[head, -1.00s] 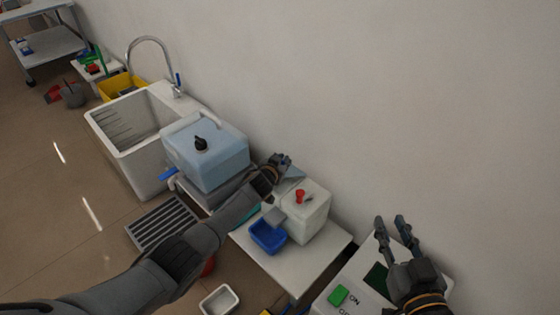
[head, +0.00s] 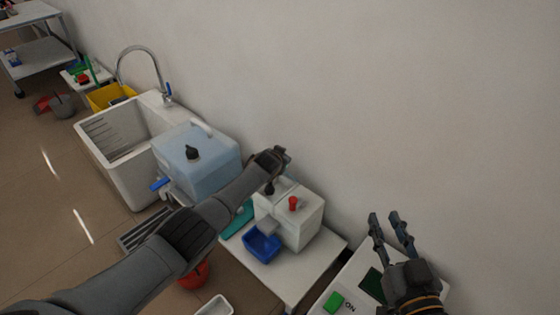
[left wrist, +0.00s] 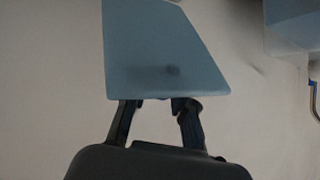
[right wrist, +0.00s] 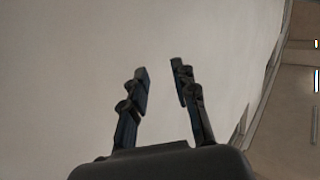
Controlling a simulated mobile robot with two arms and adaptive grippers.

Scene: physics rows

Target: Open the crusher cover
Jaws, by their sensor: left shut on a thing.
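The crusher (head: 308,228) is a white box with a red knob (head: 294,203) on a small white table, seen in the head view. My left gripper (head: 284,160) is above and behind the crusher, near the wall. In the left wrist view it is shut on the edge of a pale blue, see-through panel (left wrist: 160,50), which looks like the crusher cover. The left hand largely hides the cover in the head view, so its exact angle is unclear. My right gripper (head: 387,216) is open and empty, and its spread fingers also show in the right wrist view (right wrist: 160,72).
A blue tray (head: 262,245) sits at the crusher's front. A light blue water container (head: 200,165) and a white sink (head: 120,150) stand to the left. A white unit with a green button (head: 334,302) is below my right gripper. The wall is close behind.

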